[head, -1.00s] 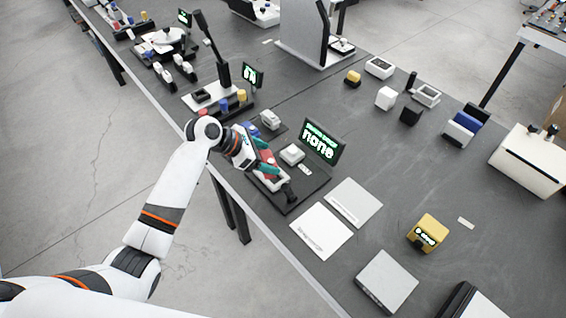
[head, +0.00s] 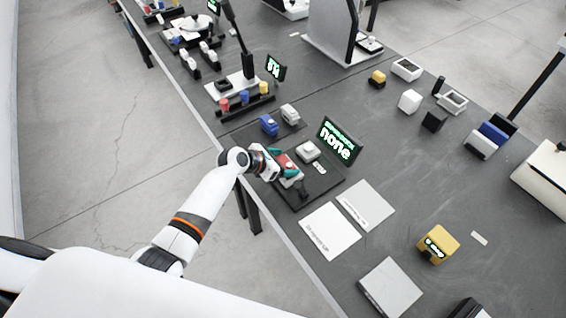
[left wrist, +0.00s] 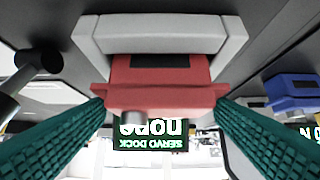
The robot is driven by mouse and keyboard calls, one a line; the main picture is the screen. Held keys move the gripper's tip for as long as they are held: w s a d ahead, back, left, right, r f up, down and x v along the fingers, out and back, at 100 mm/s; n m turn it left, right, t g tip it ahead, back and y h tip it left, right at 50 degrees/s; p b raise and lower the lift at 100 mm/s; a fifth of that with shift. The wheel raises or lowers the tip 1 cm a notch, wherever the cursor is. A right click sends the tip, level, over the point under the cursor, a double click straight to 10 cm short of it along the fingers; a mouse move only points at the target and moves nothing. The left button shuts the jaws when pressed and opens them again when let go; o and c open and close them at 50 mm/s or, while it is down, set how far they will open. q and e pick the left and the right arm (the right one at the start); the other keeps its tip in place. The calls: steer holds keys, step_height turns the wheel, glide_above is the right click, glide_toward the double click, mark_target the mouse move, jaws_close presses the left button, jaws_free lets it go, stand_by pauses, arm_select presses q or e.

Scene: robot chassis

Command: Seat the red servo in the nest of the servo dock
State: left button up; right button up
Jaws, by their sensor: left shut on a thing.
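My left gripper (head: 282,165) is shut on the red servo (head: 285,160) at the front left of the servo dock (head: 317,190). In the left wrist view, the red servo (left wrist: 155,85) lies between the two teal fingers. The white U-shaped nest (left wrist: 150,36) is right beyond it, and the servo's narrower body overlaps the nest's opening. I cannot tell whether the servo rests fully in it. In the head view the gripper partly hides the servo and nest. My right gripper is not in view.
A blue servo (head: 269,125) and a grey one (head: 290,113) stand on a dark mat just behind the dock. A white block (head: 308,150) sits on the dock near the screen. White plates (head: 330,231) lie to the right. A dark lever (left wrist: 38,66) is close beside the nest.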

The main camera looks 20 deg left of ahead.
arm_select(q)
steer(key=shift+f, duration=0.15)
steer(key=o, duration=1.2)
steer(key=shift+c, duration=0.2)
steer(key=shift+s+a+r, duration=0.2)
steer(key=shift+s+r, duration=0.05)
steer(key=v, duration=1.1)
steer(key=shift+p, duration=0.35)
steer(key=shift+s, duration=0.1)
